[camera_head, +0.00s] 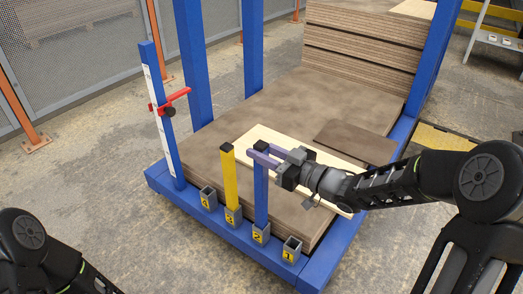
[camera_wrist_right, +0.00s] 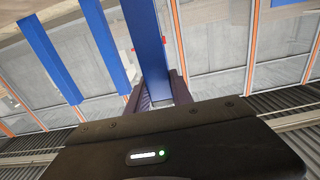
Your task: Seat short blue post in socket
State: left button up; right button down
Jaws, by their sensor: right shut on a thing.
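The short blue post (camera_head: 261,200) stands upright at the socket marked 2 (camera_head: 261,234). Its lower end meets the socket mouth; how deep it sits I cannot tell. My right gripper (camera_head: 263,157) is shut on the post near its dark top. In the right wrist view the post (camera_wrist_right: 146,38) runs between the two fingers of the gripper (camera_wrist_right: 162,92). A yellow post (camera_head: 230,180) stands in the socket marked 3 (camera_head: 233,216). The sockets marked 4 (camera_head: 208,198) and 1 (camera_head: 291,250) hold no post. My left gripper is out of view.
Behind the sockets lies a stack of brown boards (camera_head: 300,100) with a pale board (camera_head: 259,134) on it. Tall blue uprights (camera_head: 192,60) and a post with a red clamp (camera_head: 167,101) rise from the blue frame. Concrete floor lies open at left.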

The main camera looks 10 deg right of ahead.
jog(key=shift+f+b, duration=2.15)
jog(key=shift+f, duration=0.95)
jog(key=c, duration=1.1)
grip_release()
jog(key=shift+o, duration=0.2)
jog(key=shift+s+d+p, duration=0.35)
jog(key=p, duration=0.2)
send_near(266, 171)
jog(key=x, duration=0.3)
jog(key=shift+w+a+f, duration=0.1)
jog(key=shift+w+a, duration=0.05)
jog(key=shift+a, duration=0.1)
